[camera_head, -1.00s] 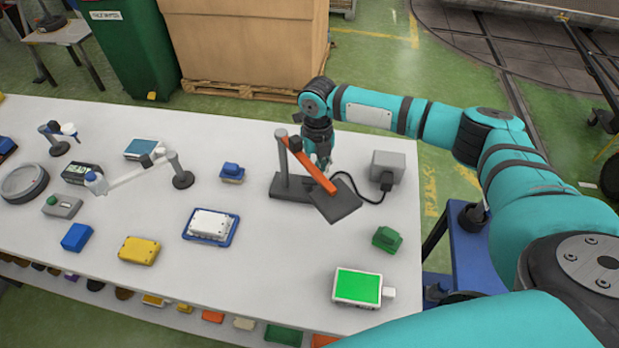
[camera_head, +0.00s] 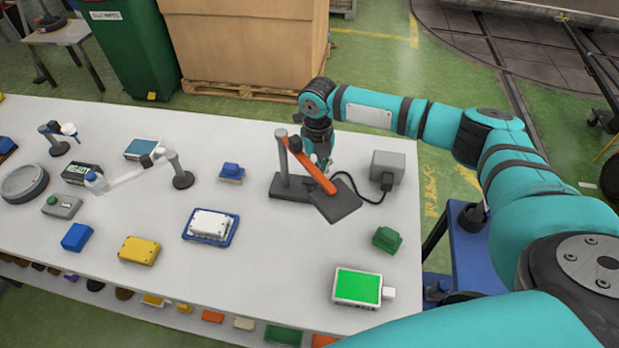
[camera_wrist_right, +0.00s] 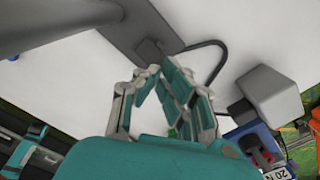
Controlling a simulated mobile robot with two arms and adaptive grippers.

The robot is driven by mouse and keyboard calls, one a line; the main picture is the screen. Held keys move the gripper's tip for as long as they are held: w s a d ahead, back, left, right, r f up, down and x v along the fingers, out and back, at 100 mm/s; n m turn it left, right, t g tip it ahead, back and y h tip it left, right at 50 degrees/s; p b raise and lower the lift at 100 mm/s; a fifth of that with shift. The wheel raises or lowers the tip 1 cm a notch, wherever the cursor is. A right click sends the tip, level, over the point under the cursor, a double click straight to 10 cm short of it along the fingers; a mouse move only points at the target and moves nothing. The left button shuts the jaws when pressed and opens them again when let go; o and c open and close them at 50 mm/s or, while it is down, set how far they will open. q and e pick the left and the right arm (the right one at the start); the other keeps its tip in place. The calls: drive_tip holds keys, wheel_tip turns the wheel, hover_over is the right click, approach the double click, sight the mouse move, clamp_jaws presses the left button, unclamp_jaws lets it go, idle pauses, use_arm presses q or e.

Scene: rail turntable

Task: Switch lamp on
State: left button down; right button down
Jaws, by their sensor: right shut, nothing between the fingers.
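A desk lamp with an orange arm (camera_head: 313,170), a grey post and a dark square head (camera_head: 335,203) stands at the right of the white table. Its dark base (camera_head: 290,188) lies under the post. A black cord runs from the base to a grey box (camera_head: 388,166). My right gripper (camera_head: 321,163) is low behind the orange arm, partly hidden by it. In the right wrist view my right gripper (camera_wrist_right: 163,68) is shut and empty, its tips close to a small dark block (camera_wrist_right: 150,51) at the cord end of the base. I cannot tell whether they touch. My left gripper is out of view.
A white jointed lamp (camera_head: 160,164) stands further left. A white box on a blue tray (camera_head: 187,235), a green-screened device (camera_head: 357,287), a green block (camera_head: 387,239) and several small boxes lie about the table. The table between the tray and the green-screened device is clear.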

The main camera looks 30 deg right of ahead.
drive_tip(key=shift+f+b, duration=0.55)
drive_tip(key=shift+f, duration=0.7)
idle(0.4)
drive_tip(key=shift+r, duration=0.1)
wheel_tip(320, 180, up, 7)
drive_tip(key=p, duration=0.7)
idle(0.5)
